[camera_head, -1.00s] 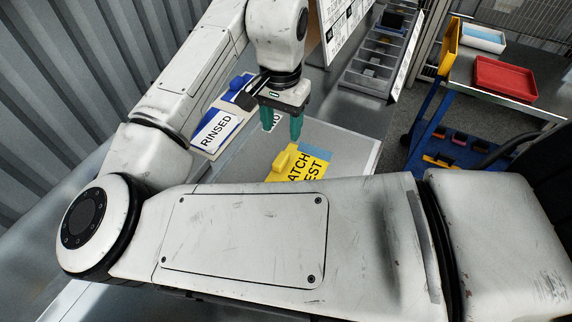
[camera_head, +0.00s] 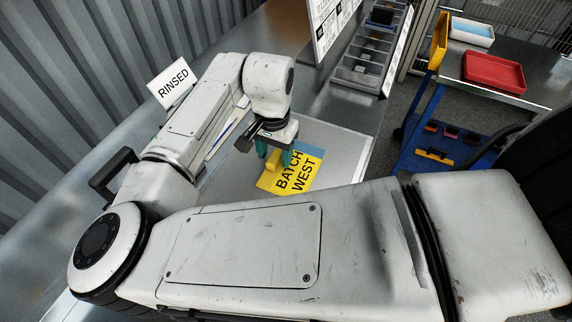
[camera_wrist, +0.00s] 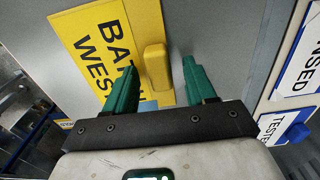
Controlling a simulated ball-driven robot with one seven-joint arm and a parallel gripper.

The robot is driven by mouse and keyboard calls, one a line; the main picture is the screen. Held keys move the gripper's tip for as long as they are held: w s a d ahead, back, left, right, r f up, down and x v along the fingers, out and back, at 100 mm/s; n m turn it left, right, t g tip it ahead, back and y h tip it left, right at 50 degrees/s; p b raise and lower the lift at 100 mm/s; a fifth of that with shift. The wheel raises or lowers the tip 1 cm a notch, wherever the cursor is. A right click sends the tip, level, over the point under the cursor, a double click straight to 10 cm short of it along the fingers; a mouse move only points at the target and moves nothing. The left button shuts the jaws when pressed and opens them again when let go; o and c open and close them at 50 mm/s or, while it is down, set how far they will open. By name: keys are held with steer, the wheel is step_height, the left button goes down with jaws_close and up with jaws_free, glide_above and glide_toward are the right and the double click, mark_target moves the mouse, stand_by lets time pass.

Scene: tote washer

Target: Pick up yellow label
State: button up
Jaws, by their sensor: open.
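The yellow label (camera_head: 296,177) reads "BATCH WEST" and lies flat on a grey panel (camera_head: 340,146), partly behind my arm in the head view. In the wrist view the yellow label (camera_wrist: 97,38) shows a raised yellow grip block (camera_wrist: 156,67) along its edge. My gripper (camera_head: 277,163) has green fingers and is open and empty. In the wrist view my gripper (camera_wrist: 157,77) has one finger over the label and the other over the grey panel, with the grip block between and just ahead of the tips. I cannot tell whether they touch.
A white "RINSED" card (camera_head: 174,82) stands at the left. A "TESTED"-like white label with a blue block (camera_wrist: 297,132) lies at the right in the wrist view. A compartment tray (camera_head: 371,52) and a cart with a red tray (camera_head: 498,73) stand at the back right.

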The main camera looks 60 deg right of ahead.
mark_target(284, 175)
steer(key=shift+c, duration=0.3)
jaws_close()
steer(key=shift+r, duration=0.15)
steer(key=shift+r, duration=0.55)
steer(key=s+a+r+b, duration=0.1)
steer(key=s+a+r, duration=0.7)
steer(key=s+r, duration=0.3)
steer(key=shift+s+r+b, duration=0.2)
steer(key=shift+r+b, duration=0.1)
steer(key=shift+r, duration=0.05)
